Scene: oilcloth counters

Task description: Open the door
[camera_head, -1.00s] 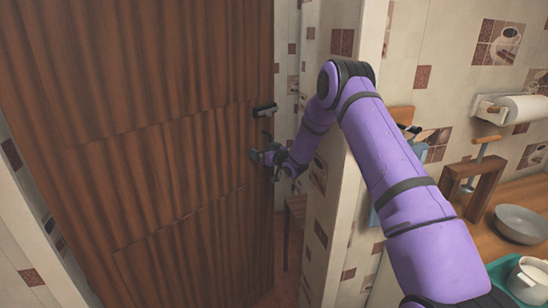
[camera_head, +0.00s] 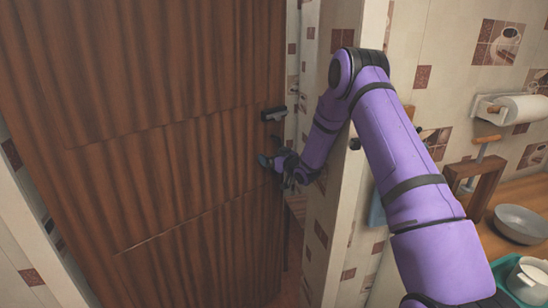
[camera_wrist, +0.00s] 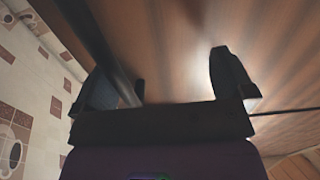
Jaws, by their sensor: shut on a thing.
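The brown wooden door (camera_head: 150,150) fills the left of the head view and stands ajar, with a narrow gap at its right edge. A dark fitting (camera_head: 273,114) sits near that edge. My gripper (camera_head: 270,161) is at the door's edge below this fitting. In the wrist view, my gripper (camera_wrist: 165,88) has a finger on either side, and a dark bar, seemingly the door handle (camera_wrist: 108,50), runs beside the left finger. My gripper is shut on the handle. The grip itself is small and partly hidden in the head view.
A tiled wall end (camera_head: 335,200) stands close right of the gap, beside my forearm. To the right, a wooden counter (camera_head: 490,222) holds a grey bowl (camera_head: 521,224), a wooden stand (camera_head: 485,182) and a white cup (camera_head: 530,276). A paper roll (camera_head: 522,108) hangs above.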

